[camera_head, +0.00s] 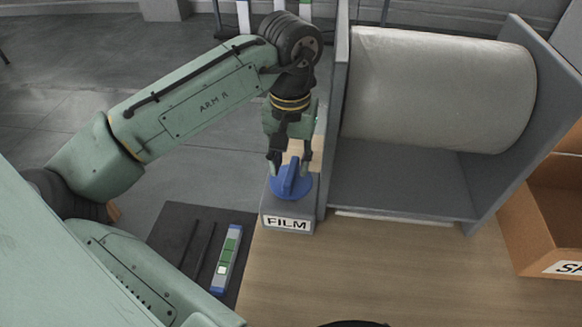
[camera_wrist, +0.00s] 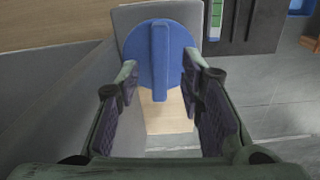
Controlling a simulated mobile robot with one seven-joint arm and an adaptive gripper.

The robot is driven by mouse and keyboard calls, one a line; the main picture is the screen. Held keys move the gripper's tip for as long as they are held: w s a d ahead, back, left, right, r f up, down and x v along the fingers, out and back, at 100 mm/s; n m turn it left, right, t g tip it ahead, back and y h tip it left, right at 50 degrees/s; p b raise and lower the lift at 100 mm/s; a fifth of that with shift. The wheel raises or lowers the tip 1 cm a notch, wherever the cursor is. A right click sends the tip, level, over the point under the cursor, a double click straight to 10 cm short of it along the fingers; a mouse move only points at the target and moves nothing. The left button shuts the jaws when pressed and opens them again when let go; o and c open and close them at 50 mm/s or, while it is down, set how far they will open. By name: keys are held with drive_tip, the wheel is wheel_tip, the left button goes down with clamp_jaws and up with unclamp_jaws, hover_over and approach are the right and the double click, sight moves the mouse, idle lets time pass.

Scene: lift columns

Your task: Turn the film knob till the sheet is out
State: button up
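The film knob (camera_head: 291,184) is a blue disc with a raised straight ridge, on top of a grey box labelled FILM (camera_head: 287,222). My gripper (camera_head: 290,161) is above the knob, pointing down. In the wrist view my gripper (camera_wrist: 160,68) is open, with a finger on each side of the knob's ridge (camera_wrist: 160,60) and gaps between. I cannot tell whether the fingertips touch the disc. A large pale roll (camera_head: 440,88) lies in a grey housing (camera_head: 400,187) to the right. A thin pale strip (camera_head: 403,215) shows along the housing's lower front edge; I cannot tell whether it is the sheet.
A cardboard box (camera_head: 550,225) stands at the right. The wooden table (camera_head: 390,265) is clear in front of the housing. A dark mat (camera_head: 172,235) at the left holds a strip with green and white segments (camera_head: 228,258). The housing's side wall stands close beside my gripper.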

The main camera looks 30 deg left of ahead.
drive_tip(key=shift+f, duration=1.45)
drive_tip(key=shift+c, duration=0.2)
clamp_jaws()
